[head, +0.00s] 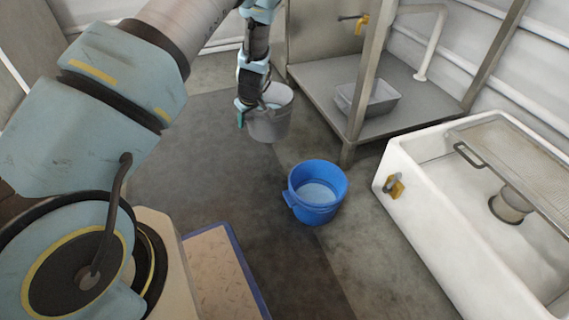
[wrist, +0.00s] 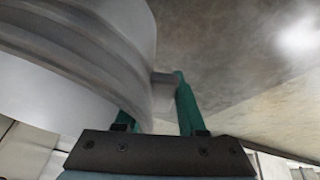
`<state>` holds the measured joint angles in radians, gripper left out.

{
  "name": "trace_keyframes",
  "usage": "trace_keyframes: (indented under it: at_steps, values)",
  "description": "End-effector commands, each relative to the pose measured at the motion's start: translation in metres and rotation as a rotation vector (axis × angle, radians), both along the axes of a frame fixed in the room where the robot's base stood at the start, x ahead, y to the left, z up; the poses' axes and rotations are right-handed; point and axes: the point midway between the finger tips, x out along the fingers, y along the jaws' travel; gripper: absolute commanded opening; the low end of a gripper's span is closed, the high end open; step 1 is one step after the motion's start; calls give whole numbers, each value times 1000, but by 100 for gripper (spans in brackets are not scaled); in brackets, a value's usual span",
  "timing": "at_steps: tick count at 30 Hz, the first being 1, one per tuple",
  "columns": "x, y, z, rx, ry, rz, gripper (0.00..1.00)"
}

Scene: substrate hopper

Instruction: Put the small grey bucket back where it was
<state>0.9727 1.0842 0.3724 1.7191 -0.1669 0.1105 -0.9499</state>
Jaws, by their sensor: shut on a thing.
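The small grey bucket (head: 268,124) hangs from my gripper (head: 243,112) in the head view, upright, near the front left of the steel stand. In the wrist view the grey bucket (wrist: 75,60) fills the upper left. My gripper's green fingers (wrist: 158,105) are shut on the bucket's rim or a block on its side; I cannot tell exactly which. The bucket's inside is mostly hidden by my wrist. Whether its bottom touches the floor is not clear.
A blue bucket (head: 317,207) with pale contents stands on the floor. A steel stand (head: 318,77) holds a grey tub (head: 378,99) under a yellow-handled tap (head: 361,24). A white trough (head: 415,205) with a mesh lid is at the right. Floor at centre left is clear.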

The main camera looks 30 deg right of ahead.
Motion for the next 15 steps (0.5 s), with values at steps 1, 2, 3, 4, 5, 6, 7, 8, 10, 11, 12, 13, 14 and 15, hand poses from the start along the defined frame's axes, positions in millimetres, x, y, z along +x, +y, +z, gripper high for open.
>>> trace_keyframes:
  at_steps: [1, 2, 3, 4, 5, 6, 7, 8, 10, 11, 12, 13, 14, 15]
  values:
    - [-4, -15, -14, -3, -6, -2, 0]
    - [-7, -22, -18, -3, -6, -1, 0]
    - [-11, -28, -23, -3, -6, 2, 0]
    - [-13, -33, -27, -2, -7, 2, 0]
    - [-15, -37, -30, -3, -7, 5, 0]
    - [-18, -42, -33, -4, -7, 6, 0]
    - [-19, -45, -35, -3, -6, 6, 0]
    - [-20, -47, -37, -4, -6, 8, 0]
    - [-22, -51, -41, -4, -6, 10, 0]
    - [-23, -52, -43, -4, -6, 10, 0]
    - [-23, -53, -46, -3, -6, 12, 0]
    - [-24, -53, -49, -3, -5, 11, 0]
    - [-24, -53, -52, -4, -5, 12, 0]
    - [-24, -53, -58, -4, -5, 12, 0]
